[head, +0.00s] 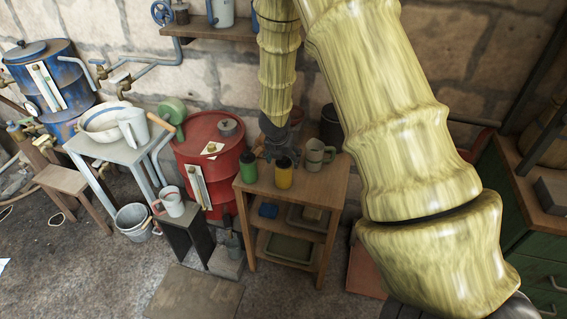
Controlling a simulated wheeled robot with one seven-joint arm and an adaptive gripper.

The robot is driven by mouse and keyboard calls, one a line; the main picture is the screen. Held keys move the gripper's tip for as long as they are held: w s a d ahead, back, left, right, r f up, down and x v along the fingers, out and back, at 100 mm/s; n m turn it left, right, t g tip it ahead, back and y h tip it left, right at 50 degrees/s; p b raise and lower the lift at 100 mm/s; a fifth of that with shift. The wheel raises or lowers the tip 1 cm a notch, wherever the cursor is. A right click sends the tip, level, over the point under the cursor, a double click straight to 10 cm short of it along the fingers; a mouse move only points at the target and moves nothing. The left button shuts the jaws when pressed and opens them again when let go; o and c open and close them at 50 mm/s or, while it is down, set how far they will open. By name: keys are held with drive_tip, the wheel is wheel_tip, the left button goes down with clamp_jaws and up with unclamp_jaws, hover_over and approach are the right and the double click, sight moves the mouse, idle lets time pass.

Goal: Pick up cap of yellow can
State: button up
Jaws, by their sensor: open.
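The yellow can (284,177) stands upright on top of a small wooden shelf table (330,190). Its dark cap (284,162) is on its top. A green can (249,170) with a dark cap stands to its left. My gripper (275,153) hangs at the end of my arm above the back of the table top, just behind and between the two cans. It is open, small and dark in this view, so its fingers are hard to make out. I see nothing held in it.
A grey-green mug (317,154) stands right of the yellow can. A red barrel (215,150) is close on the left. Trays and a blue item (268,210) lie on the lower shelves. A stone wall (340,60) is behind. Open floor (275,285) lies in front.

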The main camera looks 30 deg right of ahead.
drive_tip(key=shift+d+f, duration=0.15)
drive_tip(key=shift+f, duration=0.1)
drive_tip(key=c, duration=0.8)
drive_tip(key=shift+r, duration=0.1)
drive_tip(key=shift+c, duration=0.2)
